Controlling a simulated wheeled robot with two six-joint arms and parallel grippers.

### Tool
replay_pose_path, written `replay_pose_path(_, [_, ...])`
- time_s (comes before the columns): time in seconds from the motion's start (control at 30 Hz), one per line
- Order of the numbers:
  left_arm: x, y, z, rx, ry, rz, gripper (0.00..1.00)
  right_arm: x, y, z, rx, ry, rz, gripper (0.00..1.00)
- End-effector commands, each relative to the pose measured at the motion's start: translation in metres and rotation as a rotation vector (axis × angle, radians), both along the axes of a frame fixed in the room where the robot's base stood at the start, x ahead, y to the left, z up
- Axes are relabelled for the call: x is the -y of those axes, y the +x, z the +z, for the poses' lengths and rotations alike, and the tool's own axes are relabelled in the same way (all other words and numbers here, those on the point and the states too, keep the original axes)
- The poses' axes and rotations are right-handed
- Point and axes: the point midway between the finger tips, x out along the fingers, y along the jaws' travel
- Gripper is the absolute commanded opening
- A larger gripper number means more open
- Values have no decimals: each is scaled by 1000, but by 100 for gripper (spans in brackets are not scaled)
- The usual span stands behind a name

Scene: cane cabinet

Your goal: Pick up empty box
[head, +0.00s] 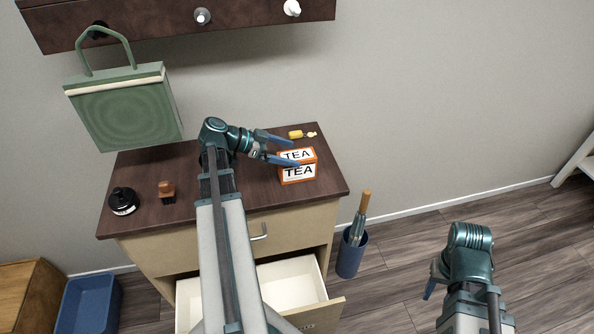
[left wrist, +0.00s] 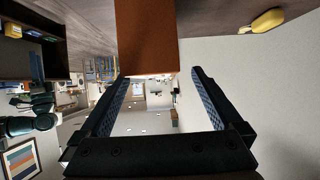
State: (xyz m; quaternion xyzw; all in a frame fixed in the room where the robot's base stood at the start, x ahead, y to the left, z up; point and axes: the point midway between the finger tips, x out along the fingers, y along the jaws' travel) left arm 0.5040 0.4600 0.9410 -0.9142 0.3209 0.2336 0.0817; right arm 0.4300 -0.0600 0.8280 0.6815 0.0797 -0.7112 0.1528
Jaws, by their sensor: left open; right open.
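An orange and white box marked TEA (head: 298,174) stands at the right end of the dark cabinet top; whether it is empty cannot be seen. My left gripper (head: 296,153) is open at the box's left side, its fingers pointing right across the box. In the left wrist view, the box's orange-brown side (left wrist: 147,38) lies between and just beyond the open fingertips (left wrist: 160,74). I cannot tell whether they touch it. My right gripper (head: 432,285) is at the lower right, away from the cabinet and empty.
A yellow item (head: 301,134) lies behind the box. A black jar (head: 123,201) and a brown stamp-like object (head: 167,191) stand on the left of the cabinet top (head: 240,206). A lower drawer (head: 292,284) is open. A blue holder (head: 350,257) stands on the floor. A green bag (head: 125,110) hangs above.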

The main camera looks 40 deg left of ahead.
Motion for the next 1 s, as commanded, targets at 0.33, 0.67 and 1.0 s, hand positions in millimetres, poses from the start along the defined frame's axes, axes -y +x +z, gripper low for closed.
replay_pose_path(0.33, [6,7,-5,0,0,1,100,0,0,-5,0,0,0,47])
replay_pose_path(0.67, [33,29,-27,0,1,-3,100,0,0,-27,0,0,0,47])
replay_pose_path(1.0, [39,38,-29,0,0,1,98,0,0,-29,0,0,0,47])
